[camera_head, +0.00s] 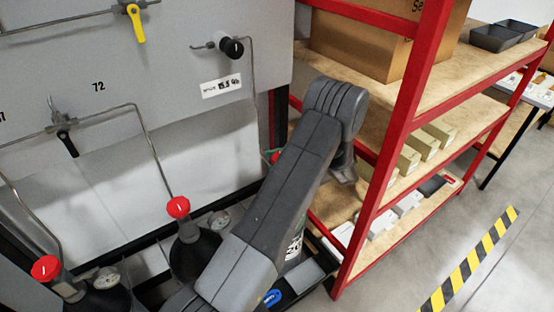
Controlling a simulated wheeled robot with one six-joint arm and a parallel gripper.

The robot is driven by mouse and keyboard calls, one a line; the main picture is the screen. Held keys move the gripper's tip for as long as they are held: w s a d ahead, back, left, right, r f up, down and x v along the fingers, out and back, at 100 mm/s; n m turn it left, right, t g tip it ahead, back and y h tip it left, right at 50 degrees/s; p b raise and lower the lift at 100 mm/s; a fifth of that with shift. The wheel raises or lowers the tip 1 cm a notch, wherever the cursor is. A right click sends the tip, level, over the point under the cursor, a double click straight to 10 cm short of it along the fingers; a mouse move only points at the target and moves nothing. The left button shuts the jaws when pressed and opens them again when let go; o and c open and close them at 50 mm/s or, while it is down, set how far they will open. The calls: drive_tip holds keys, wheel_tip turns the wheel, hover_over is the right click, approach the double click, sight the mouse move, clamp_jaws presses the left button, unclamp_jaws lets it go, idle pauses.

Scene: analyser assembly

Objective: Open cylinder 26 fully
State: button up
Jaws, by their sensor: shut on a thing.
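My arm (285,190) rises from the bottom middle and bends at an elbow, then runs down behind itself. My gripper is not in view; the arm hides that area. A small piece of a red valve knob (276,156) shows just left of the arm, with its cylinder hidden. Two dark cylinders with red knobs stand at left: one has its knob (178,207) near the middle, the other has its knob (46,268) at the lower left. No number 26 can be read.
A grey panel (130,60) carries pipes, a yellow-handled valve (136,22), black-handled valves (68,143) and a black knob (232,47). A red-framed shelf (400,120) with boxes stands close to the right of my arm. Open floor (500,270) lies at the lower right.

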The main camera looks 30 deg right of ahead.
sight(276, 156)
drive_tip(key=shift+r, duration=0.2)
drive_tip(key=o, duration=1)
drive_tip(key=shift+f, duration=0.1)
drive_tip(key=shift+c, duration=0.2)
wheel_tip(276, 156, up, 8)
drive_tip(key=p, duration=0.8)
drive_tip(key=shift+a+r+p, duration=0.1)
drive_tip(key=shift+r+p, duration=0.55)
drive_tip(key=shift+r, duration=0.35)
